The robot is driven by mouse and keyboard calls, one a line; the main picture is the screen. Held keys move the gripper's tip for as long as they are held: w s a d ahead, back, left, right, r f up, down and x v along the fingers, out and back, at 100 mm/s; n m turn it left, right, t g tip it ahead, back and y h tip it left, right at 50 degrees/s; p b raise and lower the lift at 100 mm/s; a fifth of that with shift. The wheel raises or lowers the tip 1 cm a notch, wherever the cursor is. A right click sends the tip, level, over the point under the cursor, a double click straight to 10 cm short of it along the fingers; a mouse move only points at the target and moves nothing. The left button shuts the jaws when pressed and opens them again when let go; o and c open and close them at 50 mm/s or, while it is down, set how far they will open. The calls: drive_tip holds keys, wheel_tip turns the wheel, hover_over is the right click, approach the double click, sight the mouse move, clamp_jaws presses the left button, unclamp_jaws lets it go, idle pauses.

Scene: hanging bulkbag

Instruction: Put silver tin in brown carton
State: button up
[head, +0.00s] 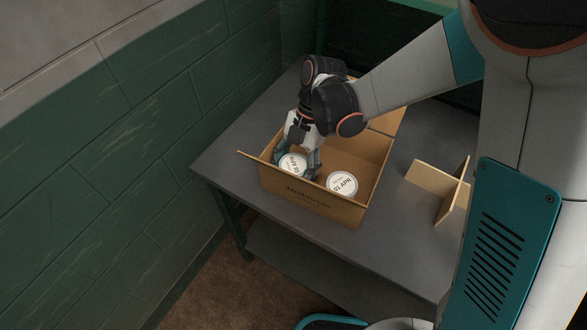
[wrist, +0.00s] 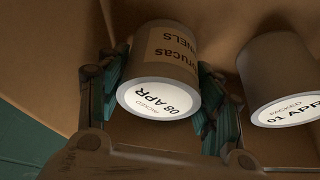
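The brown carton (head: 316,197) stands open on a grey table. My gripper (head: 297,160) reaches down into its left part. One silver tin (head: 293,165) with a white lid marked 08 APR is between my fingers inside the carton. In the wrist view my gripper (wrist: 160,97) has a finger against each side of this silver tin (wrist: 162,68), which has a tan label. A second silver tin (head: 342,184), marked 01 APR, stands in the carton to the right, apart from my gripper. It also shows at the right of the wrist view (wrist: 278,75).
The grey table (head: 395,228) has free room around the carton. A tan cross-shaped divider (head: 441,188) stands on the table to the right. A green block wall (head: 110,140) runs along the left side.

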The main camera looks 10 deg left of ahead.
drive_tip(key=shift+r, duration=0.15)
drive_tip(key=p+v, duration=0.4)
drive_tip(key=v, duration=0.8)
